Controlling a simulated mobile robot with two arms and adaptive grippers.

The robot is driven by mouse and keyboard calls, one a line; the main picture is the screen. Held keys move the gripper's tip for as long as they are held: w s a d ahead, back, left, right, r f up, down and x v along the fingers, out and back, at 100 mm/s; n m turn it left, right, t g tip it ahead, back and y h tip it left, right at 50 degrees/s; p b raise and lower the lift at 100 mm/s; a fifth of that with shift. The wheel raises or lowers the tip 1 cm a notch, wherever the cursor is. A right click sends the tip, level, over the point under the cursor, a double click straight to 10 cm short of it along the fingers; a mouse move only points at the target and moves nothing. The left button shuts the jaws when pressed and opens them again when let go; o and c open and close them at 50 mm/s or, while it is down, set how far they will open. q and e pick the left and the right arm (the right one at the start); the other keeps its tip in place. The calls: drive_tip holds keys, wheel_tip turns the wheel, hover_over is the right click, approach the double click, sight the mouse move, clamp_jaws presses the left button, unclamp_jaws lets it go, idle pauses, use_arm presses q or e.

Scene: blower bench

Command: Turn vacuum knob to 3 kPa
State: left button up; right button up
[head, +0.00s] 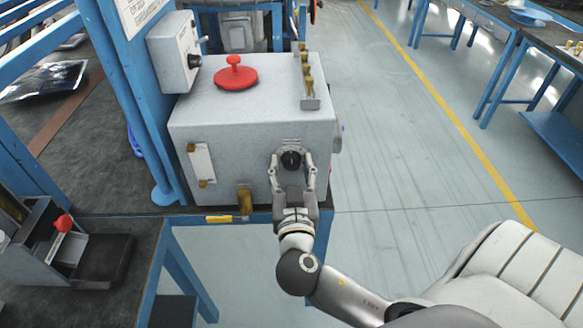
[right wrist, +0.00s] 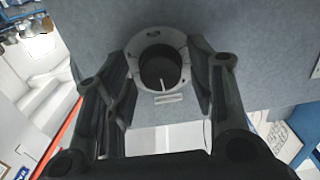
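The vacuum knob (head: 291,160) is a round black knob on the front face of a grey box (head: 215,160). In the right wrist view the knob (right wrist: 158,70) sits in a pale ring-shaped dial plate, with a white pointer line at its lower edge. The scale is not readable. My right gripper (head: 291,164) is at the box front with one finger on each side of the knob. In the right wrist view the fingers (right wrist: 164,75) are spread, with visible gaps to the black knob. My left gripper is not in view.
A red round handle (head: 236,76) and a rail with brass fittings (head: 308,80) are on the box top. A brass valve (head: 245,201) is at the lower front. A blue post (head: 132,90) stands at left. Open floor (head: 410,150) lies to the right.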

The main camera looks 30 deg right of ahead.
drive_tip(key=c, duration=0.7)
drive_tip(key=shift+c, duration=0.2)
drive_tip(key=shift+n, duration=0.5)
drive_tip(key=n+p, duration=0.1)
drive_tip(key=n, duration=0.3)
drive_tip(key=shift+r, duration=0.1)
drive_tip(key=n+p, duration=0.1)
drive_tip(key=n, duration=0.2)
drive_tip(key=shift+d+n+p, duration=0.1)
drive_tip(key=shift+n+p, duration=0.2)
drive_tip(key=shift+p, duration=0.05)
drive_tip(key=n+p, duration=0.2)
drive_tip(key=n, duration=0.2)
drive_tip(key=shift+r, duration=0.1)
use_arm(q)
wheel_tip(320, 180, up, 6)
drive_tip(key=p, duration=0.1)
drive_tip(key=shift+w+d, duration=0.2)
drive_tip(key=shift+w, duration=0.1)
use_arm(e)
drive_tip(key=shift+n, duration=1.6)
